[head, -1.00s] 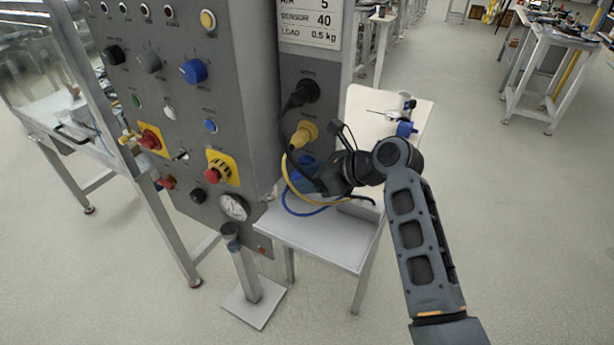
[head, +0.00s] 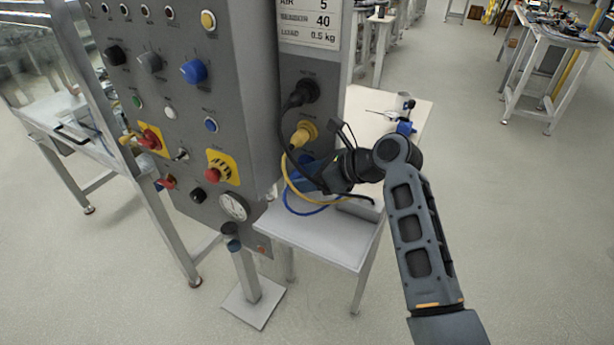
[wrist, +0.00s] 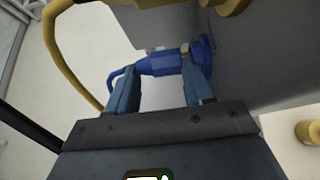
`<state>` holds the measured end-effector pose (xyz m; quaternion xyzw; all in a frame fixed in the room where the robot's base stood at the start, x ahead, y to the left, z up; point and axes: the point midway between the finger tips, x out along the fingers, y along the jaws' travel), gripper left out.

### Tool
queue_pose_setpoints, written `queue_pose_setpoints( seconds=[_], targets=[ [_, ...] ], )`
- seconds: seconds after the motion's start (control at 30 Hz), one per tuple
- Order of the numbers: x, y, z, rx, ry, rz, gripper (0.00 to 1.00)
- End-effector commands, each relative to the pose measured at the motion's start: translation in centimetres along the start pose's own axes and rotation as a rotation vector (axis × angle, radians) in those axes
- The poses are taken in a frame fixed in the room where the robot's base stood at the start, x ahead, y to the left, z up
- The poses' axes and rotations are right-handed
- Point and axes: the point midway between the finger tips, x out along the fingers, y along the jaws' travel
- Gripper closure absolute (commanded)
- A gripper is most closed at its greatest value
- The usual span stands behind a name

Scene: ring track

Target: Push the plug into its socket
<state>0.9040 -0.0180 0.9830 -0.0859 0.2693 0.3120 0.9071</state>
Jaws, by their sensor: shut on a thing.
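The blue plug (wrist: 160,65) lies between the fingers of my gripper (wrist: 160,88) in the wrist view, its blue cable trailing off to the left. My gripper is shut on it. The plug's front end points right at the blue socket (wrist: 206,52) on the grey panel and is very close to or touching it; a finger partly covers the join, so how deep it sits cannot be told. In the head view the gripper (head: 322,178) is low beside the panel's side face, and the blue plug is partly hidden by it and the cables.
A black plug (head: 300,94) and a yellow plug (head: 302,135) sit in the panel above, their cables hanging near my gripper. A small grey table (head: 318,238) stands below. The front panel (head: 165,110) carries knobs and switches.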

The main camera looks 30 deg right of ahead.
Motion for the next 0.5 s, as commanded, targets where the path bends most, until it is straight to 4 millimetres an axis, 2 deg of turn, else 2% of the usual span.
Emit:
queue_pose_setpoints(
  seconds=[0.03,0.5],
  targets=[
    [-0.44,-1.40,0.17,0.006,-0.010,-0.035,0.80],
    [-0.52,-2.16,0.06,0.011,-0.010,-0.038,0.79]
  ],
)
